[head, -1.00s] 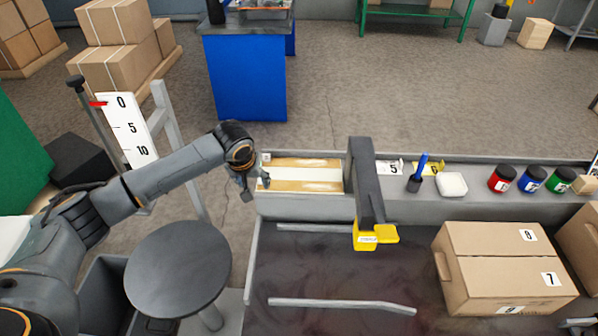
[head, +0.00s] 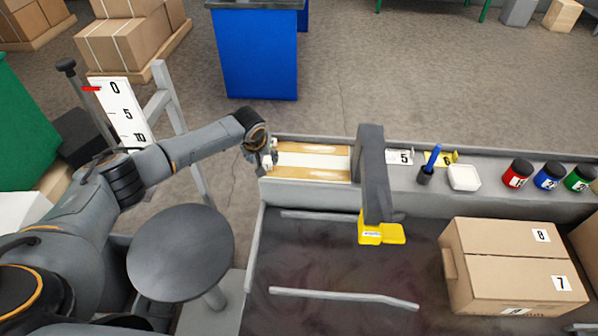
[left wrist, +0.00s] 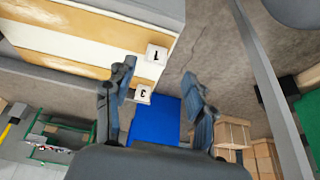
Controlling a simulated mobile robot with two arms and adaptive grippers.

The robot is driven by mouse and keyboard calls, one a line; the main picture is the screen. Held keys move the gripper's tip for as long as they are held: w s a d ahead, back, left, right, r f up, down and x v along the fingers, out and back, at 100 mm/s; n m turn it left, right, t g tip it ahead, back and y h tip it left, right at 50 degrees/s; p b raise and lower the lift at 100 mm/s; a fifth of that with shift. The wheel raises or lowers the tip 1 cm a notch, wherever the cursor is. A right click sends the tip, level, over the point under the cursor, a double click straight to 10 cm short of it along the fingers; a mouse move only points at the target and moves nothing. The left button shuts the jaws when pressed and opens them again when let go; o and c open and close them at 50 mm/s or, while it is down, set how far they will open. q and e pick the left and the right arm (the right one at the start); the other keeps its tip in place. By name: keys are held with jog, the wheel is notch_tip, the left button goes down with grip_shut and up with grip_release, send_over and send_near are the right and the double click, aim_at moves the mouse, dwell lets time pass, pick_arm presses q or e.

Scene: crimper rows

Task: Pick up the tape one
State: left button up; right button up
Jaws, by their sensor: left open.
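I cannot make out a roll of tape for certain. A tan board with a long white strip (head: 312,161) lies in the channel at the back of the bench, and its striped surface also shows in the left wrist view (left wrist: 60,38). Two small white tags stand at its left end: one marked 1 (left wrist: 157,54) and one marked 3 (left wrist: 142,94). My left gripper (head: 264,160) is at that left end. In the left wrist view its fingers (left wrist: 162,100) are spread, with the tag marked 3 beside one fingertip; contact is unclear. My right gripper is not in view.
A dark post (head: 371,170) with a yellow block (head: 381,234) rises right of the board. Farther right are a blue-handled tool (head: 429,165), a white block (head: 464,177) and several lidded jars (head: 517,174). A cardboard box (head: 515,265) sits front right. A round stool (head: 180,250) stands front left.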

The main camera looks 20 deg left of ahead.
pick_arm(q)
jog(key=x, duration=0.4)
jog(key=shift+w+d+f, duration=0.3)
jog(key=shift+f, duration=0.05)
jog(key=c, duration=0.8)
